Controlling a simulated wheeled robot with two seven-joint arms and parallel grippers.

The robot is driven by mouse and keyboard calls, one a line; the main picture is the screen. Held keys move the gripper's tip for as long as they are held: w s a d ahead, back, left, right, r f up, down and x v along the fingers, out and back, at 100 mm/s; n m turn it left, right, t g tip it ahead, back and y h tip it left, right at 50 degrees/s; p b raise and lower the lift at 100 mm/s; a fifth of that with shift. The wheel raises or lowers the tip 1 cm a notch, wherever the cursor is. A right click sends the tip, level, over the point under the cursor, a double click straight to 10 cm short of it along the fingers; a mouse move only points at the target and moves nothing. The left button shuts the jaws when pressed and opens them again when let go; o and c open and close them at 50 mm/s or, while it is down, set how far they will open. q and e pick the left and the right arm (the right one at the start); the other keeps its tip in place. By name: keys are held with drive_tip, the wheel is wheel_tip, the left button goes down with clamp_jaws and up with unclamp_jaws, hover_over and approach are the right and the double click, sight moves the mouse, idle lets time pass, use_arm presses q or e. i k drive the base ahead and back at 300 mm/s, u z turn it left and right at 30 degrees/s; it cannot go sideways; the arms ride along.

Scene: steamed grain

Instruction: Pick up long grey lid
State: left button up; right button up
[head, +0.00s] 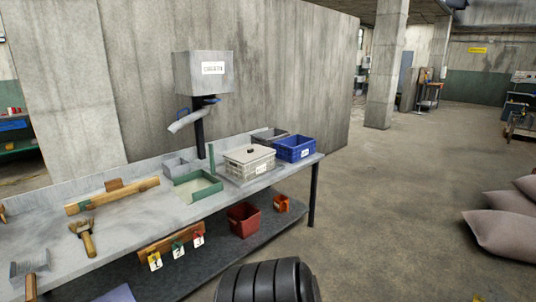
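A pale grey lid (249,153) with a small dark knob lies flat on a light, labelled crate (250,168) toward the right end of the workbench. It is the only lid I can make out clearly, and its top is uncovered. Neither of my grippers is in view, so nothing of mine shows near the lid.
The grey workbench (135,222) also bears a blue bin (294,150), a dark grey bin (270,135), a green tray (197,197), a brush (84,238) and a wooden beam (112,196). Sacks (505,230) lie at the right. The floor between is clear.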

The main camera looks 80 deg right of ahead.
sight(245, 155)
drive_tip(key=z, duration=2.75)
drive_tip(key=i, duration=0.2)
drive_tip(key=z, duration=0.9)
drive_tip(key=i, duration=1.85)
drive_tip(key=z, duration=0.6)
drive_tip(key=i, duration=1.9)
drive_tip(key=u, duration=0.95)
drive_tip(key=i, duration=1)
drive_tip(key=u, duration=1.5)
drive_tip(key=i, duration=0.6)
drive_tip(key=u, duration=0.4)
